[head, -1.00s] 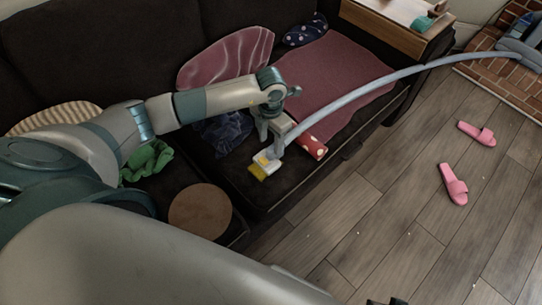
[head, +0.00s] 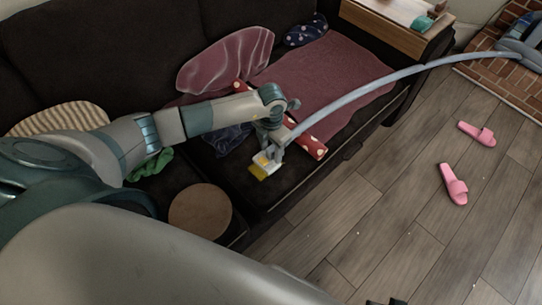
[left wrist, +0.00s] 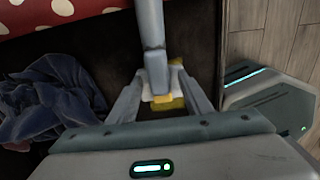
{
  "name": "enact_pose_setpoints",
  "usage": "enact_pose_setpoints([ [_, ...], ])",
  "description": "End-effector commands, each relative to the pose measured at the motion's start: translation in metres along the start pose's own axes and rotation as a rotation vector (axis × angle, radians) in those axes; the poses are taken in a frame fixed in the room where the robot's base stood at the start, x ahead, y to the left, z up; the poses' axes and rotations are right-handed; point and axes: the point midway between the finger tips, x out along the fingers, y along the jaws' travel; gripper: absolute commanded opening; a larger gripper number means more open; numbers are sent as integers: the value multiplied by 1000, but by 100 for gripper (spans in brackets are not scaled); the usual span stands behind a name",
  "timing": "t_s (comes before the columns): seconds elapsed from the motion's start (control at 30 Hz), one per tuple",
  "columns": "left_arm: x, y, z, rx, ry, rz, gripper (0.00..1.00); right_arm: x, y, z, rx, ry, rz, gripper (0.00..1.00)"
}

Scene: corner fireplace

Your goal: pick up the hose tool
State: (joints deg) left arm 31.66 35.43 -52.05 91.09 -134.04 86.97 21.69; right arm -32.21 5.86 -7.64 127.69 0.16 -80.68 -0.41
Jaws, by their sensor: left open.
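The hose tool (head: 265,166) is a small pale head with a yellow end, joined to a long grey hose. It rests near the front edge of the dark sofa seat. My left gripper (head: 273,148) reaches down over it from above. In the left wrist view the jaws (left wrist: 160,106) are apart, one finger on each side of the tool's grey neck (left wrist: 152,50). The pale and yellow head (left wrist: 163,86) shows between and just beyond the fingers. I cannot tell whether a finger touches it. My right gripper is not clearly seen.
A red polka-dot roll (head: 312,147) lies close to the gripper, and dark blue cloth (left wrist: 50,100) lies to its left. The hose (head: 400,74) arcs over to a brick hearth (head: 490,68). Pink slippers (head: 453,184) lie on the otherwise open wooden floor.

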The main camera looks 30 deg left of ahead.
Motion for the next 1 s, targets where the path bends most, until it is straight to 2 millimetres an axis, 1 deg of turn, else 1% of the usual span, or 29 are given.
enact_pose_setpoints([
  [0.43,0,0,0,0,-1,1,45,-1,0,-1,0,1,0,31],
  [0.47,0,0,0,0,-1,1,43,-1,0,-1,0,1,0,31],
  [0.5,0,0,0,0,-1,1,33,-1,0,-1,0,1,0,31],
  [0.57,0,0,0,0,-1,1,19,-1,0,-2,0,2,0,31],
  [0.6,0,0,0,0,-1,1,9,-1,0,-2,0,2,0,31],
  [0.63,0,0,0,0,-1,1,2,-1,0,-2,0,3,0,31],
  [0.67,0,0,0,0,-1,1,0,-1,0,-2,0,3,0,31],
  [1.0,-2,1,1,0,-2,1,0,-2,0,-2,0,4,0,31],
])
